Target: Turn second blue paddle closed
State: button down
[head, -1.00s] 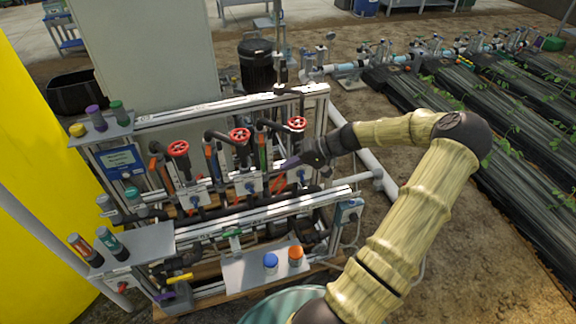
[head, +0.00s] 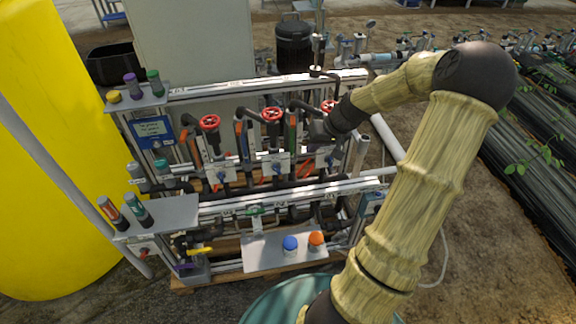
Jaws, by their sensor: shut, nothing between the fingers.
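Three small blue paddles sit on pale plates in a row across the skid, below the red handwheels. The second blue paddle (head: 276,168) is the middle one; its exact angle is too small to tell. The first blue paddle (head: 220,178) is to its left and the third blue paddle (head: 328,160) to its right. My gripper (head: 316,131) is shut and empty. In the picture it is up and to the right of the second paddle, above the third plate, and it does not appear to touch the second paddle. My wrist partly covers the right red handwheel.
Red handwheels (head: 271,114) and dark pipes crowd around the plates. A white rail (head: 290,197) runs in front. A grey tray (head: 265,255) with a blue-capped and an orange-capped bottle is at the front. A yellow tank (head: 50,150) stands left.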

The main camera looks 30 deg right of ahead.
aim_at(277, 169)
jog(key=shift+f, duration=0.1)
jog(key=a+b+x, duration=0.1)
jog(key=a+x, duration=0.1)
jog(key=x, duration=1)
jog(key=shift+a, duration=0.5)
jog(key=shift+w, duration=0.1)
